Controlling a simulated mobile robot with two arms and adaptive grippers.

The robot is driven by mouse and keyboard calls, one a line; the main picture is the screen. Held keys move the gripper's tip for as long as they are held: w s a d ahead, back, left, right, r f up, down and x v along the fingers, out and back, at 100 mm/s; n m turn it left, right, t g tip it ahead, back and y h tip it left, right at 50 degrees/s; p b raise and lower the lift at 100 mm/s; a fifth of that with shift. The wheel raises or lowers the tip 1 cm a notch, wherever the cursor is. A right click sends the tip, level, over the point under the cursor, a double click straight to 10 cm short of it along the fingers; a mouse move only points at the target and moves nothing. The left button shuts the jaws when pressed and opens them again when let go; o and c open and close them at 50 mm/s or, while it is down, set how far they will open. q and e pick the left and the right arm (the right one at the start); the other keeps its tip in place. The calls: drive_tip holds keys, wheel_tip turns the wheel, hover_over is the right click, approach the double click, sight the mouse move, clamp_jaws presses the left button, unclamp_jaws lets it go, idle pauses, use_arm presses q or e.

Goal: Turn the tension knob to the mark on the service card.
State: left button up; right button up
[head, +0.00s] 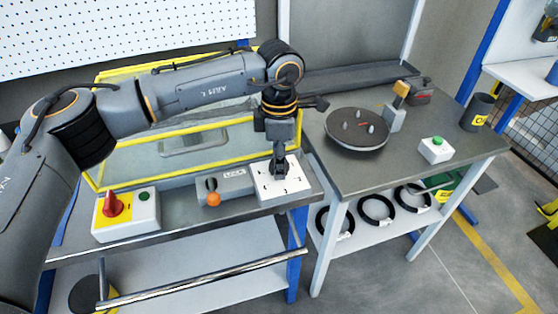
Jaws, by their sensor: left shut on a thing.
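The tension knob sits on a white square box (268,192) with black marks on its top, at the front right corner of the left bench. My left gripper (278,172) points straight down over this box and is shut on the knob. The fingers hide most of the knob, so I cannot tell which mark it points to. I cannot make out a service card. My right gripper is not in view.
A grey box with an orange-tipped lever (213,198) stands left of the white box. A red rotary switch (114,204) is farther left. The right table holds a dark turntable (356,146), a green button box (436,150) and a dark cup (477,112).

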use_arm(q)
drive_tip(key=o, duration=1.1)
drive_tip(key=shift+o, duration=0.2)
wheel_tip(320, 180, up, 12)
